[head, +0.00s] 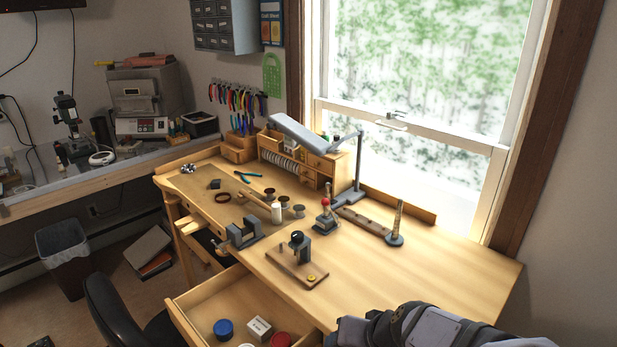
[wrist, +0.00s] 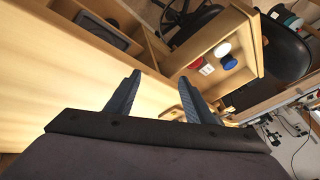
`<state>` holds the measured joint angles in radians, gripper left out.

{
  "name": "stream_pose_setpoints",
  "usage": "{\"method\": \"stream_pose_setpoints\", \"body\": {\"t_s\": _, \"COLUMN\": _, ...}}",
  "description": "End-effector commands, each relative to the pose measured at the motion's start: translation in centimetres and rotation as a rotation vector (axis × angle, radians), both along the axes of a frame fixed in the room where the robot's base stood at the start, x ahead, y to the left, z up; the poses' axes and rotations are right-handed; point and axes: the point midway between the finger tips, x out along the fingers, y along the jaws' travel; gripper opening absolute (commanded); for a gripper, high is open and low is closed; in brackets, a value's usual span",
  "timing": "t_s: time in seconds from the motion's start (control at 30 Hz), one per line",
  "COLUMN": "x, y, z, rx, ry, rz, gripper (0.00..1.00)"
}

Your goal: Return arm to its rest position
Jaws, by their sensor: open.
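My gripper (wrist: 158,92) shows in the wrist view with its two dark fingers spread apart and nothing between them. It is over the light wooden workbench (wrist: 60,80), near its front edge and the open drawer. In the head view my arm shows at the bottom right, over the near part of the workbench (head: 440,275); the gripper fingers cannot be made out there.
The open drawer (head: 190,299) holds a blue tin (head: 223,329), a white box (head: 260,328) and a red tin (head: 281,340). A desk lamp (head: 300,130), a vise (head: 243,232) and a wooden block with a tool (head: 297,266) stand on the bench. The right benchtop is clear.

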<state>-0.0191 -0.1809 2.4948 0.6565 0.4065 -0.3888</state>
Motion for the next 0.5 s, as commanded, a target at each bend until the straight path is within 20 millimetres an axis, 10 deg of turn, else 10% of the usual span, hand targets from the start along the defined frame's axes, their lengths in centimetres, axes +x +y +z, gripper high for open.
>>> {"method": "stream_pose_setpoints", "body": {"t_s": 0.5, "x": -11.7, "y": -6.1, "z": -9.4, "rx": -0.275, "ry": 0.440, "rz": 0.143, "gripper": 0.48}}
